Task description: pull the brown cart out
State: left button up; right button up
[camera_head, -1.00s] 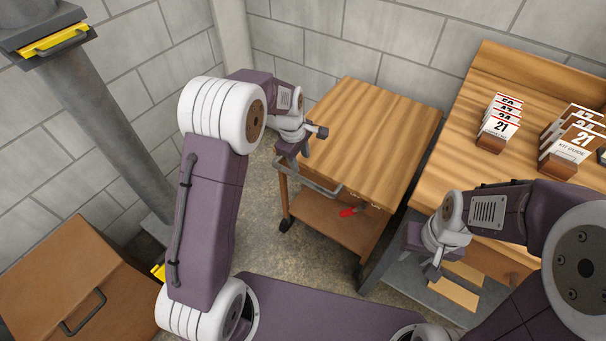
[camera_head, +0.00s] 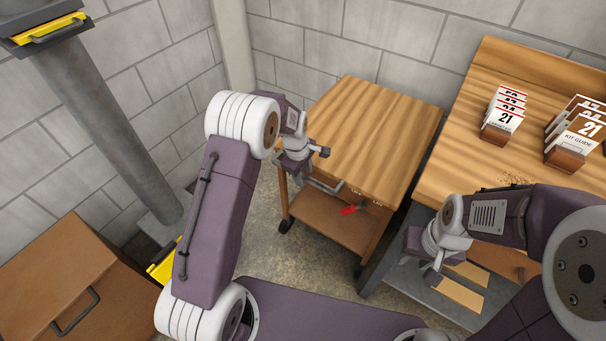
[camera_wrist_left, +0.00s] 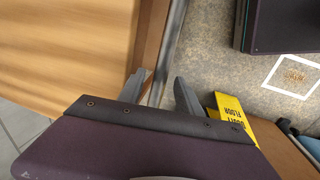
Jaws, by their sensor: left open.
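The brown cart (camera_head: 375,135) has a wooden top and a lower shelf (camera_head: 325,215) and stands by the wall, left of the workbench. A grey bar handle (camera_head: 326,187) runs along its near side, partly hidden by my left gripper. My left gripper (camera_head: 310,165) is open at the cart's near left corner, over the handle. In the left wrist view, the handle bar (camera_wrist_left: 168,60) runs between the two open fingers (camera_wrist_left: 161,90); I cannot tell if they touch it. My right gripper (camera_head: 430,268) hangs before the workbench, away from the cart; its jaw state is unclear.
A red-handled tool (camera_head: 352,209) shows at the cart's shelf. The workbench (camera_head: 450,165) on the right carries card holders (camera_head: 503,120). A brown box (camera_head: 50,280) with a handle and a yellow floor sign (camera_head: 163,265) stand at left. Floor before the cart is partly clear.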

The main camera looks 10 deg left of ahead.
pick_arm(q)
jog(key=shift+c, duration=0.2)
grip_shut()
dwell(1.1)
